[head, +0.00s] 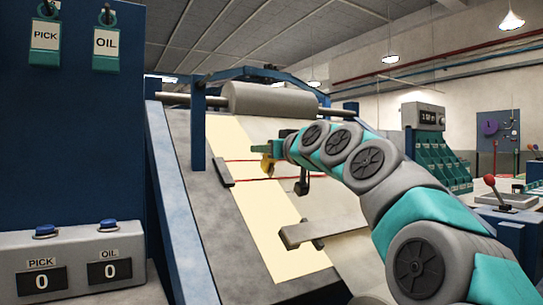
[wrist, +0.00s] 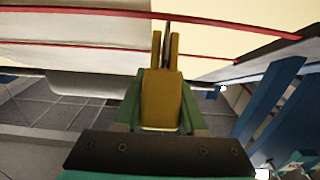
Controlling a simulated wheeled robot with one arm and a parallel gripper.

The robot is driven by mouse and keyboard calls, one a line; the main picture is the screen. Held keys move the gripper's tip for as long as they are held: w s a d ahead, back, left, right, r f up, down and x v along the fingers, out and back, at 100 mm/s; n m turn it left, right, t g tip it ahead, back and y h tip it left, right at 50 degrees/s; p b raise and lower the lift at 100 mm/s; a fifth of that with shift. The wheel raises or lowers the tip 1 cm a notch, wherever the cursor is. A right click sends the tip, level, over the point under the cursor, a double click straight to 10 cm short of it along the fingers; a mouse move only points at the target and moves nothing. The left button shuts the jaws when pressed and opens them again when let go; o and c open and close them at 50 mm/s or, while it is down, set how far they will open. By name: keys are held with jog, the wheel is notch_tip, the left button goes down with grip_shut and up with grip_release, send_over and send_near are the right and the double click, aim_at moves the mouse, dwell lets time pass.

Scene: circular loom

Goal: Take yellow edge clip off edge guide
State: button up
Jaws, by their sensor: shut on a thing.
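My gripper (wrist: 160,112) has its green fingers shut on the yellow edge clip (wrist: 162,98). In the wrist view, the clip's two prongs point away from me, toward the pale sheet, with a thin dark piece (wrist: 167,36) between them. I cannot tell for sure whether this piece is the edge guide, or whether the clip still grips it. In the head view, the clip (head: 267,163) shows as a small yellow patch at my gripper (head: 272,151), in front of the sloped sheet. My arm hides part of that area.
The pale sheet (head: 253,190) runs down the sloped panel below a grey roller (head: 268,99), with red lines across it. A dark block (head: 223,173) sits at its left edge. A grey bar (head: 310,233) juts out below my gripper. A blue frame post (head: 198,130) stands left.

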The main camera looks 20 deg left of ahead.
grip_shut()
jog(key=shift+s+d+r, duration=0.1)
jog(key=shift+r, duration=0.1)
jog(key=shift+s+d+r, duration=0.1)
jog(key=shift+d+r, duration=0.05)
jog(key=shift+r, duration=0.1)
jog(key=shift+r, duration=0.1)
jog(key=shift+s+d+r+p, duration=0.15)
jog(key=shift+s+d+r, duration=0.1)
jog(key=shift+r, duration=0.25)
jog(key=shift+s+d+r+p, duration=0.2)
jog(key=shift+d+r, duration=0.1)
jog(key=shift+r, duration=0.2)
jog(key=shift+s+d+r+p, duration=0.15)
jog(key=shift+s+d+r, duration=0.1)
jog(key=shift+r, duration=0.25)
jog(key=shift+s+d, duration=0.1)
